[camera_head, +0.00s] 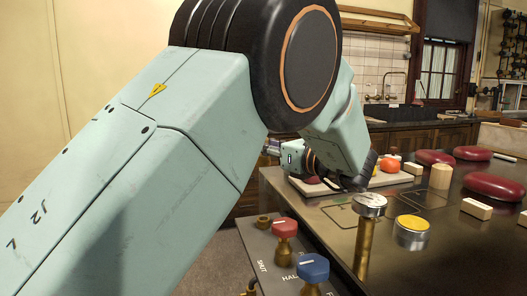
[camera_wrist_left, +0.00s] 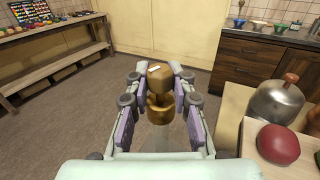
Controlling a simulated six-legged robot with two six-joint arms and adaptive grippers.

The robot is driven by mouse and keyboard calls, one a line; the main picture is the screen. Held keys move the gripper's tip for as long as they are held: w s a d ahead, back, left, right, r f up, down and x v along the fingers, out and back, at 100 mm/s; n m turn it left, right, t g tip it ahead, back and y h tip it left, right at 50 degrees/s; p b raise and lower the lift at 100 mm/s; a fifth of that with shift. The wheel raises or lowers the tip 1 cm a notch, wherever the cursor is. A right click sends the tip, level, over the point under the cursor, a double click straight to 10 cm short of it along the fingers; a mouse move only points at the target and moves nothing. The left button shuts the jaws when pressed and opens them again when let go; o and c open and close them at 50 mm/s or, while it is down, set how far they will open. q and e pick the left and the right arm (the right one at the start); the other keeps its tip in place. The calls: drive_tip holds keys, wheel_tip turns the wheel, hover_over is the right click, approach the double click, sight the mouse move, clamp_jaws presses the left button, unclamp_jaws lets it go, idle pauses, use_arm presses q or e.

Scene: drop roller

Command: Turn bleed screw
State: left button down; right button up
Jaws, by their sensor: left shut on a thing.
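The bleed screw appears to be the brass knob (camera_wrist_left: 160,73) with a white mark on top, above a wider brass body (camera_wrist_left: 158,108) in the left wrist view. My left gripper (camera_wrist_left: 159,82) has its purple-padded fingers on either side of the brass knob and is shut on it. In the head view my left arm fills the left and middle, and only a small part of my left gripper (camera_head: 272,149) shows past it. My right gripper is in neither view.
A panel with a red knob (camera_head: 285,228) and a blue knob (camera_head: 314,267) stands at the front. A metal-topped brass post (camera_head: 368,235) and a yellow-topped can (camera_head: 411,232) stand beside it. Red pads (camera_head: 494,185) and wooden blocks lie on the dark table.

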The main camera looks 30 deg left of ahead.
use_arm(q)
drive_tip(key=shift+f+n+g+b, duration=0.1)
drive_tip(key=shift+n+g+b, duration=0.4)
drive_tip(key=shift+n+g, duration=0.9)
drive_tip(key=shift+g, duration=0.6)
drive_tip(key=shift+n+g+b, duration=0.3)
drive_tip(key=shift+n+g, duration=1)
drive_tip(key=shift+g, duration=0.9)
idle(2.4)
idle(0.5)
drive_tip(key=c, duration=1.1)
unclamp_jaws()
drive_tip(key=shift+c, duration=0.2)
drive_tip(key=shift+r, duration=0.2)
